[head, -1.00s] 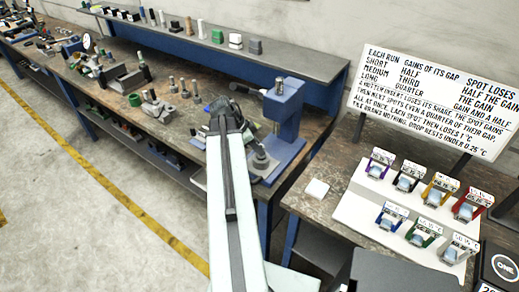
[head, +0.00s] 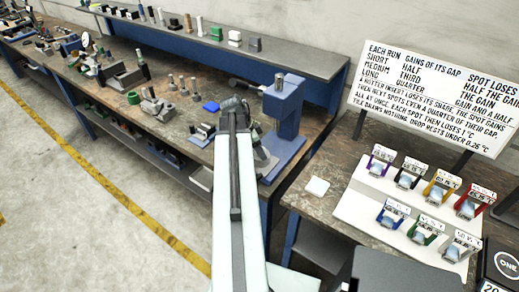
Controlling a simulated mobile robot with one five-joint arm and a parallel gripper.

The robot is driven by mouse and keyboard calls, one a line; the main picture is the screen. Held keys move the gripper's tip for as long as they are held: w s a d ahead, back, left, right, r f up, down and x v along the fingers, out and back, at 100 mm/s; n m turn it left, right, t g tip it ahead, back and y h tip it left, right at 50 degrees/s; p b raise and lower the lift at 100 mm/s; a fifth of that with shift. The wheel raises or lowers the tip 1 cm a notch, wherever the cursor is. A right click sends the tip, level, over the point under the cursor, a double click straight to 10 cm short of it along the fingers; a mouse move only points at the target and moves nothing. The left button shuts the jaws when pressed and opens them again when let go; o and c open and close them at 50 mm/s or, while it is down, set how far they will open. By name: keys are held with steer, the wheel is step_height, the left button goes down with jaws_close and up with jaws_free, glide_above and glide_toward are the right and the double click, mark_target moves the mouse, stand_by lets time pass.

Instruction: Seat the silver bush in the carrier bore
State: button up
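My gripper (head: 236,106) is at the far end of my pale arm, over the long bench just left of the blue press. I see it from behind, so its fingers and anything between them are hidden. Several small silver cylinders (head: 182,86) stand upright on the bench left of the gripper. I cannot tell which, if any, is the silver bush. A grey metal fixture (head: 155,106) sits farther left. I cannot make out the carrier bore in it or at the press. My arm partly covers the press's base area.
The blue press (head: 282,108) stands close right of my gripper. A blue block (head: 210,106) lies to its left. A raised shelf (head: 300,58) runs behind. At right, a second table holds a white rack (head: 372,210) with coloured clips, a white tile (head: 317,187) and a text board (head: 430,85).

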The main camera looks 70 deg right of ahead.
steer(key=shift+r+p, duration=0.5)
steer(key=p+v, duration=1)
steer(key=v, duration=0.1)
steer(key=shift+w+a+r, duration=0.1)
